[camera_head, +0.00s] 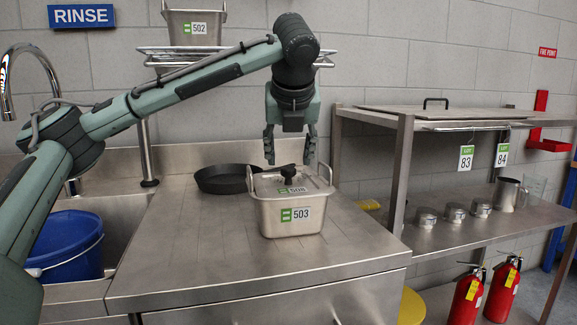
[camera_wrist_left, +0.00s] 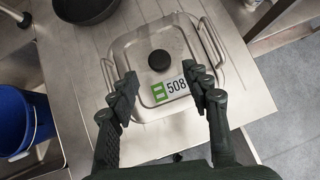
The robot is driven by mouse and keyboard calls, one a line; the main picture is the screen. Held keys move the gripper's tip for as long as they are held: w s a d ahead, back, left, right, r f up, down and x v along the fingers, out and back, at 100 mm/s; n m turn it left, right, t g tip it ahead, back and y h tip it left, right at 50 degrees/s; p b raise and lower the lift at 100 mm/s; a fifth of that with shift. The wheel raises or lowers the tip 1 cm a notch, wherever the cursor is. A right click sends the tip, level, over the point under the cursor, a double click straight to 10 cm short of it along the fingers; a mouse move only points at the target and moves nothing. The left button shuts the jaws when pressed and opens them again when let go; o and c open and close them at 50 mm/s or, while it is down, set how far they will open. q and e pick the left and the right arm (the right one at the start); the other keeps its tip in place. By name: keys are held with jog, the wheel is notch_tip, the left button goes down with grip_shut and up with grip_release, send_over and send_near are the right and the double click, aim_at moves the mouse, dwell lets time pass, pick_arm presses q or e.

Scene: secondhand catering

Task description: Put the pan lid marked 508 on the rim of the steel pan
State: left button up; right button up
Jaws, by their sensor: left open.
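The steel pan (camera_head: 283,218), labelled 503, stands on the steel counter with a loop handle at each side. The pan lid marked 508 (camera_head: 311,184) lies over the pan's top and has a black knob. In the left wrist view the lid (camera_wrist_left: 140,55) looks roughly square with the pan's rim, with the pan's handles at its left and right. My left gripper (camera_head: 290,150) points down above the lid. It is open and empty, with its fingers apart above the knob and not touching it. My right gripper is out of view.
A black frying pan (camera_head: 222,179) sits behind and left of the steel pan. A sink with a blue bucket (camera_head: 72,245) is at the left. A wall shelf above holds a pan marked 502 (camera_head: 193,28). A steel rack (camera_head: 440,235) with several metal items stands right. The counter front is clear.

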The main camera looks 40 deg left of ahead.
pick_arm(q)
jog(key=v, duration=0.7)
